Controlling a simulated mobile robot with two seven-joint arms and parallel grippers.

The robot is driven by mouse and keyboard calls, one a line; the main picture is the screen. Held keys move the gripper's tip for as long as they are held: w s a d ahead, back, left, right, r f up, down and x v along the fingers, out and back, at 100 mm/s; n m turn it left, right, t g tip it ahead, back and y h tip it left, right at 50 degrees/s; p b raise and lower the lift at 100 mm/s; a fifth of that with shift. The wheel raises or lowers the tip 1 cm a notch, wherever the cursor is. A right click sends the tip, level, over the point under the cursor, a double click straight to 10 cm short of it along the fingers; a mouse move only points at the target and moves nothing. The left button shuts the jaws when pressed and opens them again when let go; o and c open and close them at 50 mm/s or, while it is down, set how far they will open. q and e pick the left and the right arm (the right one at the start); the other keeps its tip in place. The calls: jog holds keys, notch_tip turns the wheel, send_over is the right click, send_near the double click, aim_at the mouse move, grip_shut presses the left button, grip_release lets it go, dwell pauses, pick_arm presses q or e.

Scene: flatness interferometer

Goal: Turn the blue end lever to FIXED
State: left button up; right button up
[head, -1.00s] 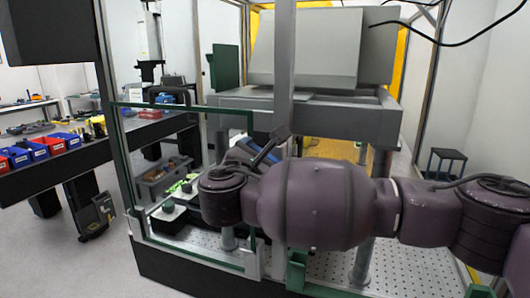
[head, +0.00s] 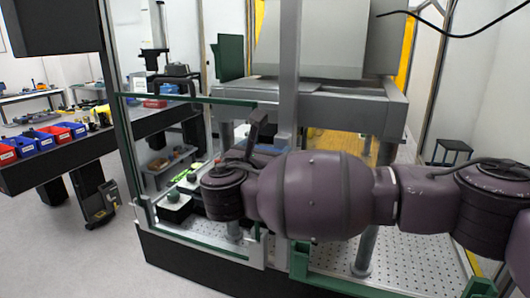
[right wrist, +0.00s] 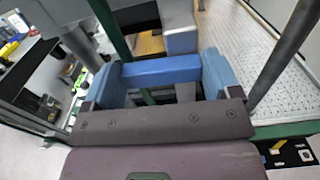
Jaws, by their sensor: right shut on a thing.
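My right gripper (right wrist: 162,82) shows in the right wrist view with blue fingers at left and right. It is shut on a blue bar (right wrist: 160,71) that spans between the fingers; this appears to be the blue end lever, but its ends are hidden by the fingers. In the head view my purple right arm covers most of the gripper, and only a dark upright piece and a sliver of blue (head: 268,149) show above the wrist. No FIXED marking is readable. My left gripper is not in view.
A green-edged clear panel (head: 190,98) and a grey upright post (head: 289,70) stand close to my right arm. A perforated plate (head: 410,260) lies below. The large grey instrument (head: 335,40) stands behind. A dark bench (head: 60,165) with red and blue bins is at left.

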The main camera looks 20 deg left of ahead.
jog(key=o, duration=0.8)
jog(key=s, duration=0.5)
jog(key=s+b, duration=0.1)
jog(key=s, duration=0.5)
jog(key=shift+a, duration=0.2)
jog(key=shift+w, duration=0.1)
